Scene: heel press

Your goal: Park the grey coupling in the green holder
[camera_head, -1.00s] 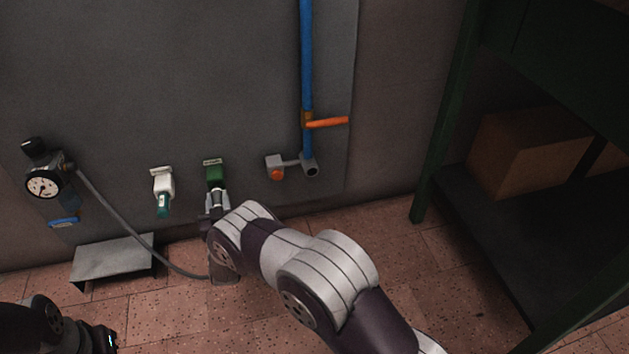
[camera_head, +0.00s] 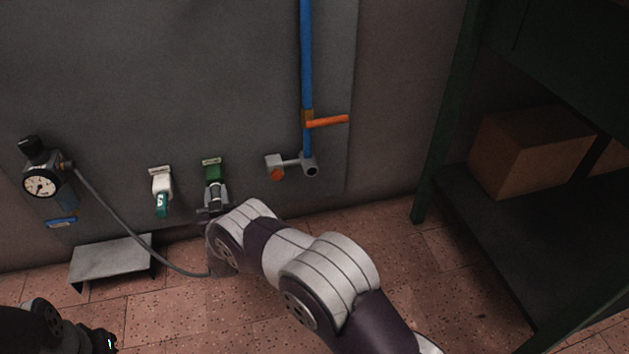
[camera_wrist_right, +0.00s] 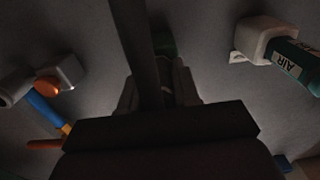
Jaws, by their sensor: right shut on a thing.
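The green holder (camera_head: 213,172) is on the grey wall panel. It also shows in the wrist view (camera_wrist_right: 165,45), partly covered by a dark bar. My right gripper (camera_head: 214,192) is just below and in front of the holder, shut on the grey coupling (camera_head: 216,190). Little of the coupling shows between the fingers. Its top is close against the holder's lower end; I cannot tell whether it is seated. The dark hose (camera_head: 130,229) runs from the gauge unit down to my right wrist. My left gripper is not visible; part of my left arm shows at the lower left.
Left of the green holder is a white holder (camera_head: 160,179) with a teal AIR piece (camera_head: 162,204). Right are a blue pipe (camera_head: 307,60), an orange lever (camera_head: 328,121) and a grey fitting with an orange button (camera_head: 277,173). A gauge (camera_head: 40,183) and metal step (camera_head: 110,259) are left.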

